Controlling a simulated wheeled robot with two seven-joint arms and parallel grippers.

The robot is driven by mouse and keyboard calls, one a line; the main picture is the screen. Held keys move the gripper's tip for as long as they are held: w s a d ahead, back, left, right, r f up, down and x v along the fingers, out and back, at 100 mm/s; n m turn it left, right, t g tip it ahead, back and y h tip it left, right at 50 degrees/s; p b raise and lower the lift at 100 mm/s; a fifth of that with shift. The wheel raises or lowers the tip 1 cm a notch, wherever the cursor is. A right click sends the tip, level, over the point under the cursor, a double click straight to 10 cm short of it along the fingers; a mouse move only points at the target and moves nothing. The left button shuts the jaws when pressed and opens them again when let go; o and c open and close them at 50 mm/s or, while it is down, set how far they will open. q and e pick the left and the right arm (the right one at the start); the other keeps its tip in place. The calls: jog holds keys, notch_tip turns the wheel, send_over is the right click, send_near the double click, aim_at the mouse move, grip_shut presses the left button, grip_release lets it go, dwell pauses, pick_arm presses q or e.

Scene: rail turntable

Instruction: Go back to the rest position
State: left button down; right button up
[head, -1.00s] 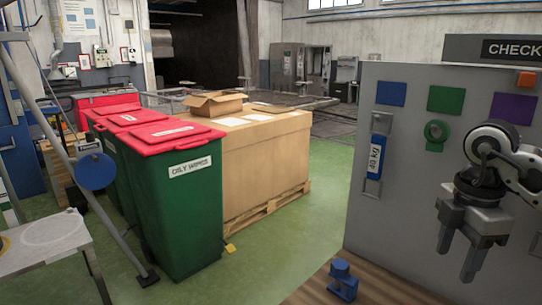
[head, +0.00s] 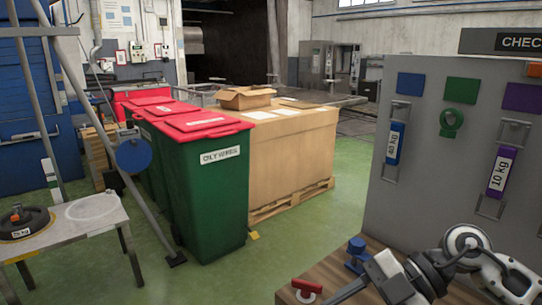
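My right arm comes in at the lower right, low over the wooden bench top (head: 325,270). My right gripper (head: 350,291) is at the bottom edge, turned to the lower left and partly cut off. One grey finger shows, so its opening cannot be read, and I see nothing held in it. A blue fitting (head: 357,250) stands just behind it on the bench. A red-handled fitting (head: 307,288) is at its left. My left gripper is not in view.
A grey check board (head: 430,200) rises behind my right arm, with a blue 40 kg tag (head: 394,145) and a purple 10 kg tag (head: 501,170). Green bins with red lids (head: 205,190) stand mid-left. A side table (head: 75,237) at left bears a dark weight (head: 22,225). Green floor lies clear between.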

jog(key=s+a+r+m+t+y, duration=0.1)
jog(key=a+r+m+t+y, duration=0.15)
jog(key=a+y, duration=0.5)
jog(key=w+d+f+m+t+h+b, duration=0.1)
jog(key=d+f+m+t+h, duration=0.3)
jog(key=f+m+t+h, duration=0.35)
jog(key=w+d+f+m+t+h+b, duration=0.15)
jog(key=d+f+m+t+h, duration=0.3)
jog(key=f+m+t, duration=0.5)
jog(key=s+f+m+g+h, duration=0.3)
jog(key=s+f+g, duration=0.4)
jog(key=s+f, duration=0.3)
jog(key=shift+d+b, duration=0.3)
jog(key=shift+f, duration=0.1)
